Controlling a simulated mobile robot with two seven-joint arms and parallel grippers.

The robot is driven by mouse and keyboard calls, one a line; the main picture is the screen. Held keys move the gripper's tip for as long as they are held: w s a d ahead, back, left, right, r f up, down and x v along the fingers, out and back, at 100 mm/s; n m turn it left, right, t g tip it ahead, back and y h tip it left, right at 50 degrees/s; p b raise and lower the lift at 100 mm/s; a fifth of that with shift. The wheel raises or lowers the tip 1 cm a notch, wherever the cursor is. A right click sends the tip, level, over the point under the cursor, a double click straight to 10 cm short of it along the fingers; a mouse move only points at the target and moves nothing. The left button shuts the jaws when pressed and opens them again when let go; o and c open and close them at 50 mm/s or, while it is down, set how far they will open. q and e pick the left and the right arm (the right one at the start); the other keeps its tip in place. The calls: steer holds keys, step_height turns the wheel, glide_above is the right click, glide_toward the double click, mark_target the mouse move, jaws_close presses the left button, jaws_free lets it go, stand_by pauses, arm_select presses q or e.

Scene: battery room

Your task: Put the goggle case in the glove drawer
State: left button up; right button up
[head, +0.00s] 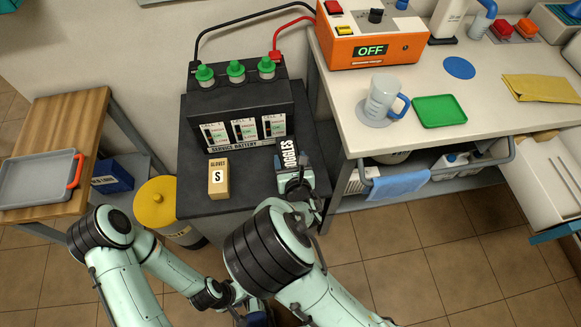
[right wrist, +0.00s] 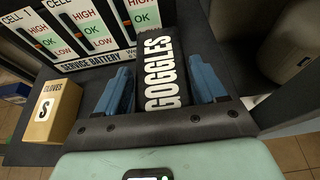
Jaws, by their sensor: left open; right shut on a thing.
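The goggle case (head: 287,158) is a black box with white GOGGLES lettering, at the right side of the dark battery stand's top. My right gripper (head: 293,178) is shut on it. In the right wrist view the case (right wrist: 165,70) sits between the two blue fingers (right wrist: 163,88). I cannot tell whether the case touches the stand. My left gripper (head: 256,312) is low in the head view, open, partly hidden by my right arm, away from the case. A pale drawer-like unit (head: 545,185) at the right edge shows no readable label; I cannot tell if it is the glove drawer.
A gloves box (head: 218,178) marked S stands left of the case, before the service battery (head: 240,118). The white bench (head: 490,100) holds an orange charger (head: 370,38), a jug (head: 384,98) and a green tray (head: 439,111). A yellow bin (head: 155,203) stands left; open floor lies lower right.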

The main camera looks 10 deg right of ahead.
steer(key=shift+f+b, duration=0.5)
steer(key=shift+f, duration=1.2)
steer(key=shift+f, duration=0.15)
steer(key=o, duration=1.2)
